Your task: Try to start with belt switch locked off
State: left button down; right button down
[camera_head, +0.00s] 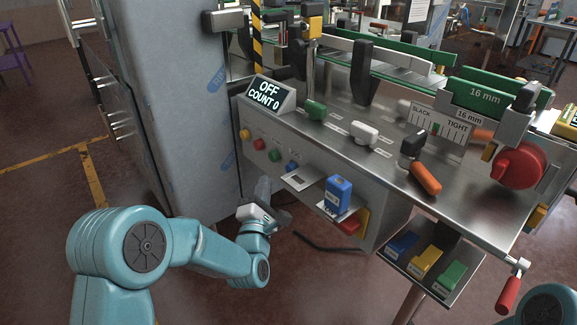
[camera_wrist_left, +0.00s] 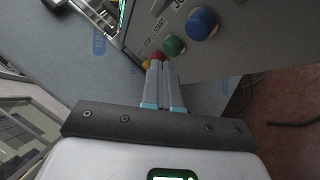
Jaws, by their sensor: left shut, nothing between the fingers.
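The display (camera_head: 268,95) on the machine reads "OFF COUNT 0". Below it the front panel carries a yellow button (camera_head: 245,134), a red button (camera_head: 258,143), a green button (camera_head: 274,155) and a blue button (camera_head: 291,167). In the left wrist view, "START" is printed beside the green button (camera_wrist_left: 174,45) and "STOP" near the red button (camera_wrist_left: 158,56). My left gripper (camera_head: 263,186) is shut and empty, below the buttons. In the left wrist view its fingertips (camera_wrist_left: 160,66) point toward the red and green buttons; I cannot tell whether they touch. I cannot identify the belt switch for certain.
A blue block (camera_head: 338,195) stands on a small shelf under the panel. A tray (camera_head: 466,271) at right holds blue, yellow and green blocks. A red-handled crank (camera_head: 508,292) hangs at the right. The grey cabinet (camera_head: 190,110) stands left of the panel. Floor is open at left.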

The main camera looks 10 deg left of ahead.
aim_at(292, 169)
pick_arm(q)
jog(key=shift+w+d+b, duration=0.35)
jog(key=shift+w+d, duration=0.25)
jog(key=shift+w, duration=0.2)
jog(key=shift+w+d+b, duration=0.3)
jog(key=shift+w+d, duration=0.3)
jog(key=shift+w, duration=0.15)
jog(key=shift+f, duration=0.1)
dwell(0.8)
jog(key=shift+w+d+b, duration=0.25)
jog(key=shift+w+b, duration=0.1)
jog(key=shift+b, duration=0.3)
